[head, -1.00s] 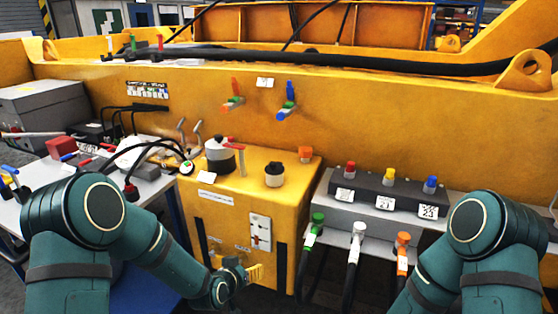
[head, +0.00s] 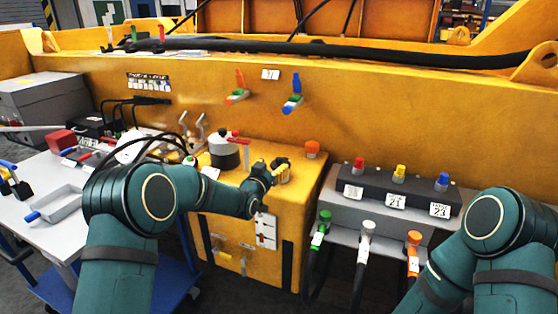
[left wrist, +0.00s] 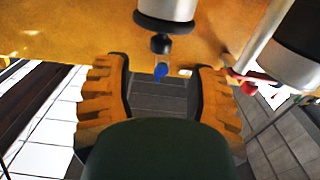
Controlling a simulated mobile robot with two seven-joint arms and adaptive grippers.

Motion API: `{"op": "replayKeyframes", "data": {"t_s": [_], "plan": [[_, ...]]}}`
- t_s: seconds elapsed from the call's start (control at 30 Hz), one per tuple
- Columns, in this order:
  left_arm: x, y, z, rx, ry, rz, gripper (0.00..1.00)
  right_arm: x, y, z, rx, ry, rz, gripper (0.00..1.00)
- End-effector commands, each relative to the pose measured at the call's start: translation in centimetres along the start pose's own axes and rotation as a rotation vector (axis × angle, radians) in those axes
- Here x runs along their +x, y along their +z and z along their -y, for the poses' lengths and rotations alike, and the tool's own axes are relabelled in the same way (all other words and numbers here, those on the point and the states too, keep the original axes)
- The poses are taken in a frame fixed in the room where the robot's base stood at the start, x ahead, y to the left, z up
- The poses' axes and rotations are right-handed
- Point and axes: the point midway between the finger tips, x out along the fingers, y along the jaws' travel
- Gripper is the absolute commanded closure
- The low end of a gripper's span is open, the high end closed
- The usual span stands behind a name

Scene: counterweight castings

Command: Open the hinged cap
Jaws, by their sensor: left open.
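The black hinged cap and its pale neck, clear on top of the yellow box (head: 262,222) a second ago, are now largely covered in the head view by my left gripper (head: 279,173). In the left wrist view, a pale cylinder with a dark rim (left wrist: 166,14), likely that capped neck, stands just beyond my open left gripper (left wrist: 162,74). A small black knob (left wrist: 160,43) and a blue tip (left wrist: 160,71) show between the fingers. I cannot tell whether the fingers touch anything. My right gripper is out of view.
A white-and-dark canister (head: 224,153) with a red lever stands left of the gripper on the box. A grey block with colored plugs (head: 398,190) lies further right. The yellow wall (head: 190,90) rises behind.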

Motion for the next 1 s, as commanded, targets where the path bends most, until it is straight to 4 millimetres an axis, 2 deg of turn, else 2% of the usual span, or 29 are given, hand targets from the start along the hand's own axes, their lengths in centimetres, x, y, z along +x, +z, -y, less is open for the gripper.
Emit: {"op": "replayKeyframes", "data": {"t_s": [0.2, 0.4, 0.6, 0.87, 0.9, 0.97, 1.0], "plan": [[3.3, 0.1, -0.1, 0.000, 0.001, -0.001, 0.43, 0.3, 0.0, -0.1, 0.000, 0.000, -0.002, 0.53], [5.2, 0.1, -0.1, 0.000, 0.001, -0.001, 0.43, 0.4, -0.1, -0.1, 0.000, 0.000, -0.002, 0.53], [5.9, 0.0, 0.0, -0.001, 0.000, 0.000, 0.43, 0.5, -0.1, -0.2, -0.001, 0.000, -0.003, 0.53], [6.0, 0.0, 0.0, -0.001, 0.000, 0.001, 0.43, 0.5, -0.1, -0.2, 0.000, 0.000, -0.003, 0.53], [6.0, 0.0, 0.0, -0.001, 0.000, 0.001, 0.48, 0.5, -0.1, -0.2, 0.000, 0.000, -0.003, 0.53], [6.0, 0.0, 0.0, -0.001, 0.000, 0.001, 0.69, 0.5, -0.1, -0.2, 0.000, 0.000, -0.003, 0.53], [6.0, 0.0, 0.0, -0.001, 0.000, 0.001, 0.83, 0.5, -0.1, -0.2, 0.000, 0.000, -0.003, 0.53]]}}
